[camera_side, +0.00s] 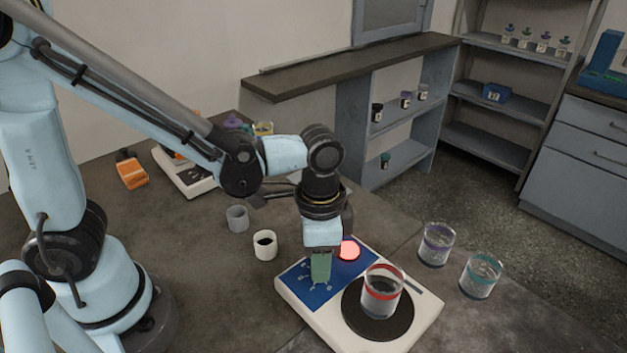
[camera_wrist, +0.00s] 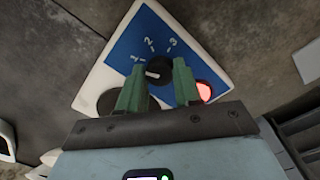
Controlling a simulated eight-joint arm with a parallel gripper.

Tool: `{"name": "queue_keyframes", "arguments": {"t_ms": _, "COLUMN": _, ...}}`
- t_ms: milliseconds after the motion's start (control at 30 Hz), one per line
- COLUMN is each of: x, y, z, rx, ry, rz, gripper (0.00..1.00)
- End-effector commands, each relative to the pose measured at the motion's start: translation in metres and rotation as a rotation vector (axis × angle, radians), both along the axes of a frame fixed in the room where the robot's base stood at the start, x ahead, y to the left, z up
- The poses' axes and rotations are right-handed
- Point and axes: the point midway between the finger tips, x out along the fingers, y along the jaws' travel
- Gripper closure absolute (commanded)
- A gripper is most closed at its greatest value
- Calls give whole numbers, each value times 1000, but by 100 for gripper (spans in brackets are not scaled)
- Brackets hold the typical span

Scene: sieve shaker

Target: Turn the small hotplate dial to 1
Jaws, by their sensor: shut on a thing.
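The small hotplate (camera_side: 300,303) is a white unit with a blue control panel (camera_side: 292,279); it also shows in the wrist view (camera_wrist: 101,75). Its black round dial (camera_wrist: 160,66) shows a white mark pointing left, a little below the direction of the printed 1 (camera_wrist: 136,58). The 2 and 3 follow around the dial's far side. My gripper (camera_side: 320,280) has green fingers, seen in the wrist view (camera_wrist: 158,76) on either side of the dial, shut on it. The fingers hide the dial in the side view and part of the panel's markings in the wrist view.
A red light (camera_side: 349,250) glows beside the dial. A red-banded beaker (camera_side: 381,290) stands on the black heating plate (camera_side: 361,327), close to my gripper. Two more beakers (camera_side: 436,244) (camera_side: 480,276) stand at right, and small cups (camera_side: 265,245) at left.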

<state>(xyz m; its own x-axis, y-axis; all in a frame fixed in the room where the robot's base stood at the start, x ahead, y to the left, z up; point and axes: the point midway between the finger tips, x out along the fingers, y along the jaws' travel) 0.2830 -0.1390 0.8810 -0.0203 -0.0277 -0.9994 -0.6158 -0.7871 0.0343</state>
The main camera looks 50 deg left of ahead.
Motion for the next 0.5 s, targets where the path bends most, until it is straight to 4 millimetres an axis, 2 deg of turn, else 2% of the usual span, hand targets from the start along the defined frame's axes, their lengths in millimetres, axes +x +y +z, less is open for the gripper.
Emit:
{"name": "queue_keyframes", "arguments": {"t_ms": 33, "x": -2, "y": 1, "z": 0, "rx": 4, "ry": 6, "rz": 1, "gripper": 97}}
{"name": "queue_keyframes", "arguments": {"t_ms": 67, "x": -2, "y": 1, "z": 0, "rx": 4, "ry": 6, "rz": 1, "gripper": 64}}
{"name": "queue_keyframes", "arguments": {"t_ms": 200, "x": -1, "y": 1, "z": 0, "rx": 2, "ry": 5, "rz": 1, "gripper": 42}}
{"name": "queue_keyframes", "arguments": {"t_ms": 500, "x": -1, "y": 0, "z": 1, "rx": 1, "ry": 2, "rz": 1, "gripper": 41}}
